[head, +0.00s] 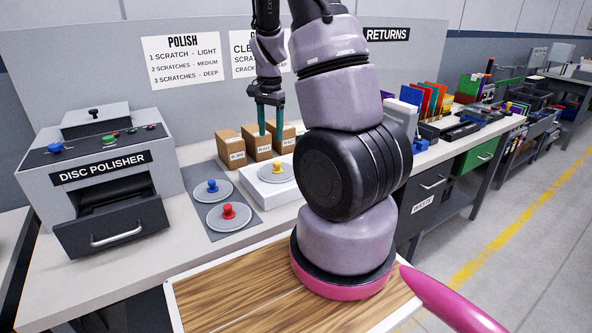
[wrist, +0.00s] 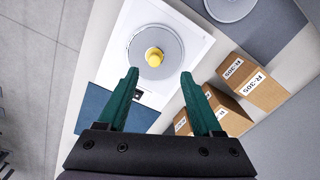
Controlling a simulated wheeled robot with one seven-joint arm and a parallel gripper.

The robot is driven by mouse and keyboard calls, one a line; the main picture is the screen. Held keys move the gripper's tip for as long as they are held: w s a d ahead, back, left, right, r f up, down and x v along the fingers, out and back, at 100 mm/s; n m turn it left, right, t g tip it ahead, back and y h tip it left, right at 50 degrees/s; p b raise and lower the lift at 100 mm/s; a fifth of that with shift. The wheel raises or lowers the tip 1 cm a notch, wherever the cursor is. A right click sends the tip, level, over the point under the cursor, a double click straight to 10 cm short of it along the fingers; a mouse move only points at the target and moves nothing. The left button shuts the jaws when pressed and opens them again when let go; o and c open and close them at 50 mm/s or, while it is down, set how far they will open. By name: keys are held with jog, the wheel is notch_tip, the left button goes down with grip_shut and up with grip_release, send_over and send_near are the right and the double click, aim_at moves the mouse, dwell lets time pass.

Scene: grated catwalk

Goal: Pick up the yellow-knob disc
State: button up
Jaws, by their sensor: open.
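The yellow-knob disc (head: 276,172) is a grey disc with a yellow knob. It lies on a white box-like stand (head: 262,191) right of the grey mat. In the wrist view the yellow-knob disc (wrist: 155,57) shows ahead of the fingertips, with its knob roughly between them in the picture. My gripper (head: 267,133) has dark green fingers and is above and behind the disc, near the cardboard boxes. In the wrist view my gripper (wrist: 160,78) is open, with nothing between the fingers. My arm hides part of the bench right of the disc.
A blue-knob disc (head: 212,189) and a red-knob disc (head: 229,216) lie on the grey mat (head: 241,206). Small cardboard boxes (head: 231,150) stand behind the stand. The disc polisher (head: 100,178) is at left with its drawer out. Coloured folders (head: 428,98) stand at right.

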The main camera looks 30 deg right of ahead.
send_over(277, 162)
notch_tip(277, 162, down, 6)
jog(key=shift+s+r, duration=0.1)
jog(key=shift+s, duration=0.05)
jog(key=shift+f, duration=3.1)
grip_shut()
